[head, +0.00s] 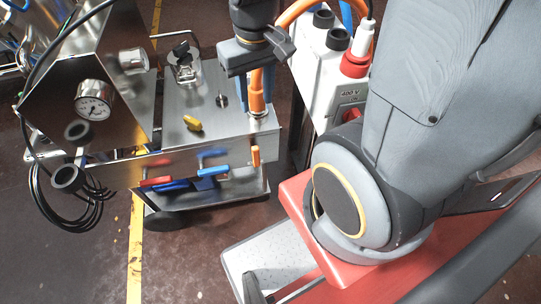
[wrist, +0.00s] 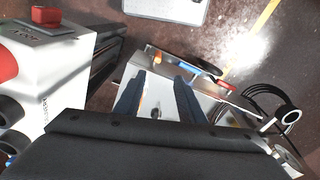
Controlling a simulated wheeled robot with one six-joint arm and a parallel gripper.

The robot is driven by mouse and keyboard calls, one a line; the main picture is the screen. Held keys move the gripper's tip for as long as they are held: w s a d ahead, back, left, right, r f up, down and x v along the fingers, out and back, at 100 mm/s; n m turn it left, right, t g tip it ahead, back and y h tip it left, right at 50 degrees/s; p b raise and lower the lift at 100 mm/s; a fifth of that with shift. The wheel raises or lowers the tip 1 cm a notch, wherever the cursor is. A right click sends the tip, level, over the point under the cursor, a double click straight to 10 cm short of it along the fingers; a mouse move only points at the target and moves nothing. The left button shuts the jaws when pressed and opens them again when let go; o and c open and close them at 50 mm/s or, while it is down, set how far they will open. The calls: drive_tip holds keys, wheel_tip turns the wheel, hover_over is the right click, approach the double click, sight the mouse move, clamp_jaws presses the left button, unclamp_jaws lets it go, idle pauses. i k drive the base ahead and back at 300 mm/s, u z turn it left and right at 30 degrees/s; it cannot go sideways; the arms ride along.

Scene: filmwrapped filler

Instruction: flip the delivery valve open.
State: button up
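A steel filler cart (head: 180,160) carries several coloured valve handles. A red handle (head: 156,181) and a blue handle (head: 213,171) lie roughly level along its front face. A small orange handle (head: 255,156) stands upright at the front right corner. A yellow handle (head: 193,124) sits on the top plate. I cannot tell which one is the delivery valve. My gripper (head: 258,62) is above the cart's right side, apart from the handles. In the wrist view my gripper (wrist: 158,77) has its two fingers spread, with nothing clearly held. The red handle (wrist: 225,85) shows beyond the fingers there.
An orange hose (head: 257,92) rises from the cart's right end. A white unit (head: 318,75) marked 400 V stands close to the right. Pressure gauges (head: 94,100) and a black cable (head: 70,205) are at the left.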

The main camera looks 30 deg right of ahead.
sight(255, 151)
drive_tip(key=z, duration=0.05)
drive_tip(key=k, duration=1.25)
drive_tip(key=z, duration=0.65)
drive_tip(key=i, duration=1.3)
drive_tip(key=u, duration=0.85)
